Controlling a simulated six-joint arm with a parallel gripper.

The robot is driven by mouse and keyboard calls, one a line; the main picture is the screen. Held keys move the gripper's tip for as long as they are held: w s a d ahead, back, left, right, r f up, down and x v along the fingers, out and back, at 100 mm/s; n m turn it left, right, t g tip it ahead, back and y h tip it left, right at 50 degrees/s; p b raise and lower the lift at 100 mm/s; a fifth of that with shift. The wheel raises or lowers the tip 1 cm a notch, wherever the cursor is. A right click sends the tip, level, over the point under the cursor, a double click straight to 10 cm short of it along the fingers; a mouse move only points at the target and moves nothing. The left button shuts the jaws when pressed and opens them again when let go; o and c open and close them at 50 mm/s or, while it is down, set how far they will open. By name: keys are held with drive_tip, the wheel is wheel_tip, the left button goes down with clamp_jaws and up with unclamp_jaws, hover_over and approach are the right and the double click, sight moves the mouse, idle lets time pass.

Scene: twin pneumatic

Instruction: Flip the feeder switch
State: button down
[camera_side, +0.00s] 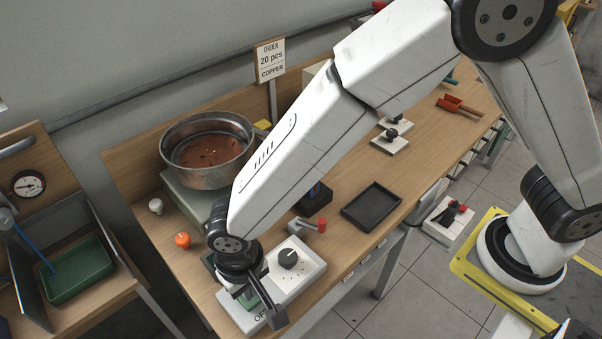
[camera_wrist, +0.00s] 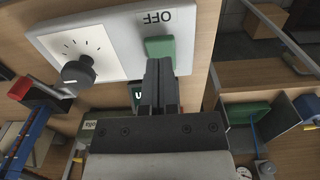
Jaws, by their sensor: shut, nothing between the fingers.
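The feeder switch is a green rocker (camera_wrist: 158,46) on a white control panel (camera_side: 312,266), beside the printed word OFF. The panel also carries a round black knob (camera_side: 288,258) with dial marks. My gripper (camera_side: 276,318) is shut and empty, low over the switch end of the panel. In the wrist view its fingertips (camera_wrist: 160,64) are at the near edge of the green rocker and overlap part of it. I cannot tell whether they touch it. In the side view my wrist and fingers hide most of the rocker.
A metal bowl (camera_side: 167,146) with copper-coloured pieces sits on a grey feeder base behind my forearm. An orange knob (camera_side: 183,240) and a red-ended lever (camera_side: 321,225) stand near the panel. A black tray (camera_side: 372,207) lies to the right. The table edge is close.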

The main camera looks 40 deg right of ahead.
drive_tip(key=shift+f, duration=1.25)
idle(1.1)
drive_tip(key=shift+r, duration=3.55)
drive_tip(key=w+d+r+t, duration=0.1)
drive_tip(key=w+d, duration=0.1)
drive_tip(key=d, duration=0.7)
drive_tip(key=w+d+r, duration=0.2)
drive_tip(key=d, duration=0.7)
drive_tip(key=s+d, duration=0.2)
drive_tip(key=d, duration=0.5)
drive_tip(key=s+d+t, duration=0.1)
drive_tip(key=s+d, duration=0.2)
drive_tip(key=d, duration=0.4)
drive_tip(key=shift+d+r+t, duration=0.25)
drive_tip(key=shift+d+t, duration=0.05)
